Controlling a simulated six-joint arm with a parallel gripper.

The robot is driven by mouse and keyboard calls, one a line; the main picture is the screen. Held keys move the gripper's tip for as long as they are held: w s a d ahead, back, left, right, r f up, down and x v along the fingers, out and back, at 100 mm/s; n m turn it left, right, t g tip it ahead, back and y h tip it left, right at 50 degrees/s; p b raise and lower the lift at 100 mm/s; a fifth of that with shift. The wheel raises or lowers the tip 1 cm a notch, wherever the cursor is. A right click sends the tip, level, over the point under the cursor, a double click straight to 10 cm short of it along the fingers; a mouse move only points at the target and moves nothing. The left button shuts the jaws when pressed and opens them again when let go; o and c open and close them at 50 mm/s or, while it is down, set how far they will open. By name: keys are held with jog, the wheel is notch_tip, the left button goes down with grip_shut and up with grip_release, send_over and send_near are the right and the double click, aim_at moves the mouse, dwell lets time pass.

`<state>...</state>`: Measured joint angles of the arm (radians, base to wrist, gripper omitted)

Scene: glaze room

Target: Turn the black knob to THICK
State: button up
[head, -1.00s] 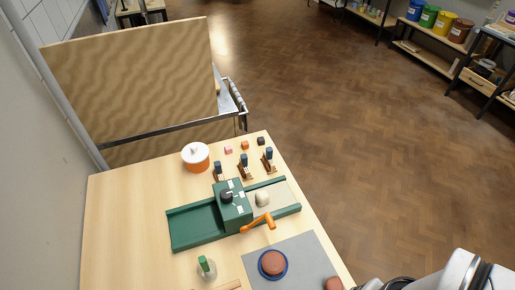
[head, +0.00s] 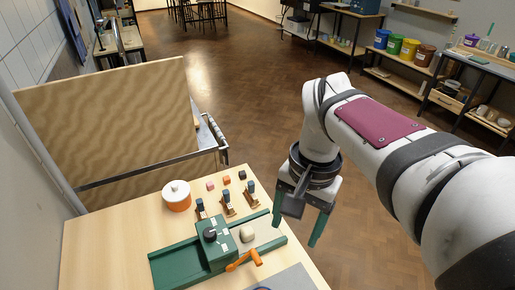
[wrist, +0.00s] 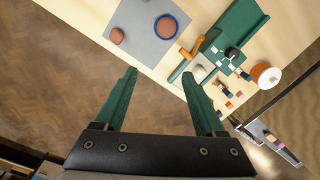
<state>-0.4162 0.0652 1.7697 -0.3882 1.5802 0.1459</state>
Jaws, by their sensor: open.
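The black knob (head: 210,235) sits on top of the green box (head: 218,256) of a green slab-roller-like device on the table. White label patches lie around the knob, but their words are too small to read. In the wrist view the knob (wrist: 232,53) is at the upper right. An orange crank handle (head: 243,260) sticks out of the box's near right side. My gripper (head: 299,230) is open and empty, off the table's right edge and to the right of the device. In the wrist view my gripper's green fingers (wrist: 163,103) are spread wide over the floor.
A pale lump (head: 247,234) lies on the device's bed. Behind stand an orange pot with white lid (head: 176,195), several stamps (head: 227,204) and small coloured blocks (head: 227,180). A grey mat (wrist: 147,32) holds a brown disc on a blue plate. A large board (head: 105,125) stands behind.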

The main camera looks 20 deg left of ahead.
jog(key=w+a+n, duration=0.1)
jog(key=w+a, duration=0.3)
jog(key=a, duration=0.5)
jog(key=n, duration=0.1)
send_near(209, 232)
jog(key=shift+t+h, duration=0.3)
jog(key=shift+h, duration=0.1)
jog(key=f, duration=0.9)
jog(key=shift+s+a, duration=0.25)
jog(key=shift+a, duration=0.1)
grip_shut()
